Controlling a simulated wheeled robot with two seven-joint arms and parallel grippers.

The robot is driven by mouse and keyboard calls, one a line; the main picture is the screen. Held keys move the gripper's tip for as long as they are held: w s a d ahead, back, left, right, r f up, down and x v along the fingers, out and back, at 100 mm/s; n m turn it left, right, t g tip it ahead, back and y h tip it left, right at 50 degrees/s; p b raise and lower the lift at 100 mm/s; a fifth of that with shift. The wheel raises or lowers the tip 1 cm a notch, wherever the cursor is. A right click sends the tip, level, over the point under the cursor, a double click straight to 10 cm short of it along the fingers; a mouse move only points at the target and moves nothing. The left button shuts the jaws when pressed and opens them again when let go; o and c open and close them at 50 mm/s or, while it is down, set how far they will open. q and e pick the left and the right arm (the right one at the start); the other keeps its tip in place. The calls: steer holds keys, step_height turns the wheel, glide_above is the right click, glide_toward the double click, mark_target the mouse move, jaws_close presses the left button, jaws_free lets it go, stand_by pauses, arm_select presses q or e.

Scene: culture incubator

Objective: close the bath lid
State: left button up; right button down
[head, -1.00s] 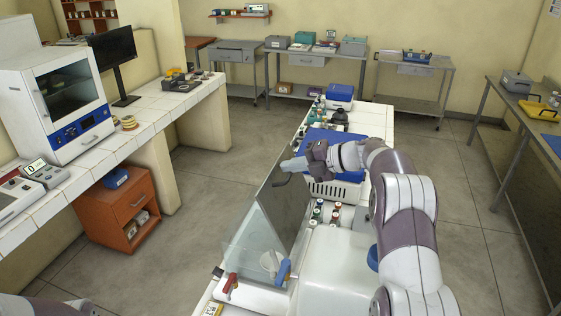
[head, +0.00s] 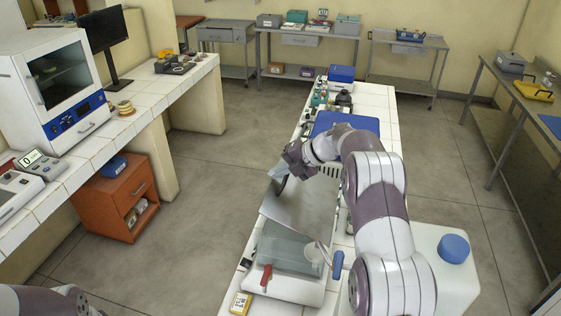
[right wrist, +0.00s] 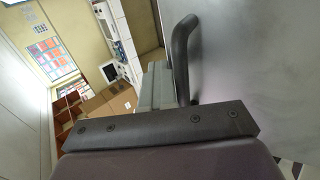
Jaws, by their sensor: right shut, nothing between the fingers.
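The bath (head: 292,287) stands on the near part of the white tiled bench, with a red lever and a blue lever on it. Its grey lid (head: 298,213) is raised and slants up from the bath, with part of the bath's inside still showing beneath. My right gripper (head: 280,182) is shut and empty at the lid's raised edge, by the dark handle. In the right wrist view the fingers (right wrist: 155,88) are beside the black curved handle (right wrist: 182,55), with the lid's grey face (right wrist: 245,50) to the right. I cannot tell whether they touch. My left gripper is out of view.
A blue-lidded crate (head: 347,124) and several bottles stand farther along the bench, behind my right arm. A white box with a blue cap (head: 454,248) is right of the bath. Open floor lies left of the bench.

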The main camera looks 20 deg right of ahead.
mark_target(276, 180)
steer(key=shift+s+d+f, duration=0.15)
steer(key=shift+d+f, duration=0.05)
steer(key=shift+f, duration=0.2)
steer(key=shift+a+f, duration=0.35)
steer(key=shift+f, duration=0.05)
steer(key=shift+w+a+f, duration=0.2)
steer(key=shift+w+f, duration=0.15)
steer(key=shift+s+f, duration=0.1)
steer(key=shift+a+f+g+h, duration=0.15)
steer(key=shift+f+g+h, duration=0.15)
steer(key=shift+f, duration=0.1)
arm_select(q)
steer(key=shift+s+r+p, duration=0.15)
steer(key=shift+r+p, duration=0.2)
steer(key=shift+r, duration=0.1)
arm_select(e)
steer(key=shift+w+f, duration=0.1)
steer(key=shift+w, duration=0.1)
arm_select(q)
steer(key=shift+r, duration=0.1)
arm_select(e)
steer(key=shift+f, duration=0.1)
